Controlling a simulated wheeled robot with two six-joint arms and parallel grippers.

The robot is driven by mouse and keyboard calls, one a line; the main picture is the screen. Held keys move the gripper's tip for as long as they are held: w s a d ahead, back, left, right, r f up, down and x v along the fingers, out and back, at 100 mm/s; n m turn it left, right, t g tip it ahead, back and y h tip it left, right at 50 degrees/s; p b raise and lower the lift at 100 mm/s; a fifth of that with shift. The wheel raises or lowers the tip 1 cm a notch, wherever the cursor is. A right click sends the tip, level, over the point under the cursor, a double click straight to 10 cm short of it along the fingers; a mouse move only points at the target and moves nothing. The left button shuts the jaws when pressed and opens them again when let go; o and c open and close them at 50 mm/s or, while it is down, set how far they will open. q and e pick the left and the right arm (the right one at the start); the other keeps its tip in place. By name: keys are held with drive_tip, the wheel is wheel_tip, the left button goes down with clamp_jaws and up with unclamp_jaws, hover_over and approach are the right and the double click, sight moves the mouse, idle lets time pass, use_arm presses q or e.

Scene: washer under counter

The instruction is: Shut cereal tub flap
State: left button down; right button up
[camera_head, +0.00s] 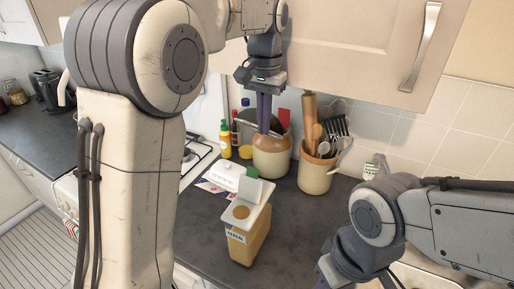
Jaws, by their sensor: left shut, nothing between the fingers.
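The cereal tub (247,243) stands upright on the dark counter in the middle of the head view. It has tan contents, a white lid and a label on its front. Its pale flap (253,191) stands raised at the back of the lid, and the opening in front of it is uncovered. My left gripper (263,132) points down above and behind the tub, in front of the utensil crocks. Its fingers are together and empty, apart from the flap. My right arm comes in at the lower right; its fingertips are outside the picture.
Behind the tub stand a brown-and-cream crock (272,160) and a crock of utensils (316,174). A wall cupboard (350,45) hangs above. The counter right of the tub is clear.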

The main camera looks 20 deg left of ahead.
sight(250, 185)
use_arm(q)
drive_tip(key=s+f+p, duration=0.3)
drive_tip(key=f, duration=0.5)
drive_tip(key=shift+s+a+f, duration=0.15)
drive_tip(key=shift+s+a, duration=0.25)
drive_tip(key=shift+a, duration=0.05)
